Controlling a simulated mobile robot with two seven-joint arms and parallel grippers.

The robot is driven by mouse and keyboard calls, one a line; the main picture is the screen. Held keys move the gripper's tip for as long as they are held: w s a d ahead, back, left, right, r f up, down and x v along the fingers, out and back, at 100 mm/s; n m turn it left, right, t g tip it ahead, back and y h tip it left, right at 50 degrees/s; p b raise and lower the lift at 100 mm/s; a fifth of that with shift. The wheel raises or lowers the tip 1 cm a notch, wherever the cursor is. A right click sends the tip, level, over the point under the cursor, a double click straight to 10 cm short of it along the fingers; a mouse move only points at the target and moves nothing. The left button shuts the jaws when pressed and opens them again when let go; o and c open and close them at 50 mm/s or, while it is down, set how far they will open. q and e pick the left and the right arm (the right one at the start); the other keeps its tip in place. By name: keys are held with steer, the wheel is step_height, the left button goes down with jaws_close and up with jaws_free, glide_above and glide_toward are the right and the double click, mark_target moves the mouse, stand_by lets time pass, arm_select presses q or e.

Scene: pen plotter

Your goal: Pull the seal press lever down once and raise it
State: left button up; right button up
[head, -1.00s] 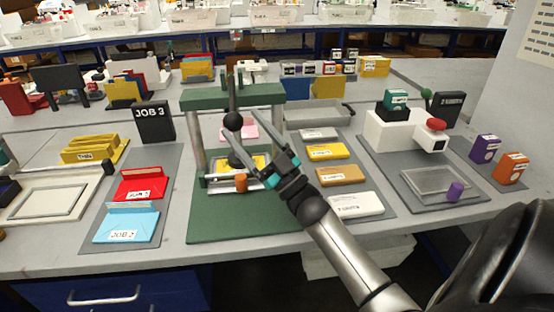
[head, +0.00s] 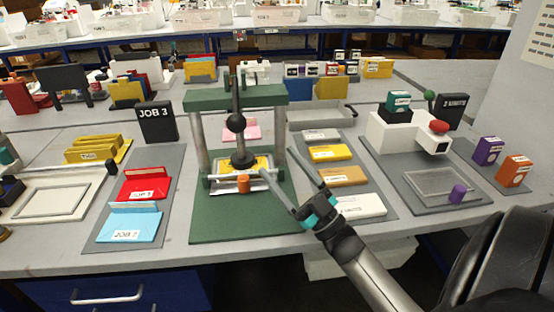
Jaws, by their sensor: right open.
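The seal press (head: 265,96) is a green frame with two silver posts on a green base. A dark upright rod runs through its crossbar, and a black ball knob (head: 236,123) shows below the crossbar. Under the knob, a dark round stamp head (head: 243,160) sits over a yellow piece on a silver plate. A bar with an orange cylinder (head: 243,184) crosses the front. My right gripper (head: 291,163) is open and empty, right of and in front of the press, apart from the knob. My left gripper is out of view.
A white device with a red button (head: 438,126) stands further right. The green base's front is clear.

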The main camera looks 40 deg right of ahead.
steer(key=m+h+p, duration=0.1)
steer(key=p, duration=0.1)
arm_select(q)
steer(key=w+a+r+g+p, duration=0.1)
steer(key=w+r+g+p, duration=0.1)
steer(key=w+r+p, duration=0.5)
arm_select(e)
steer(key=m+g+h+p, duration=0.8)
steer(key=h+p, duration=0.1)
steer(key=p, duration=0.5)
glide_toward(240, 128)
arm_select(q)
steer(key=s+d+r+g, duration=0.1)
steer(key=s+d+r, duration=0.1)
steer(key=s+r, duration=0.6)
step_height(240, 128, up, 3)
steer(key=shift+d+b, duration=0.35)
steer(key=shift+b, duration=0.1)
arm_select(e)
steer(key=x, duration=1.2)
steer(key=shift+w, duration=0.15)
steer(key=shift+c, duration=0.2)
jaws_close()
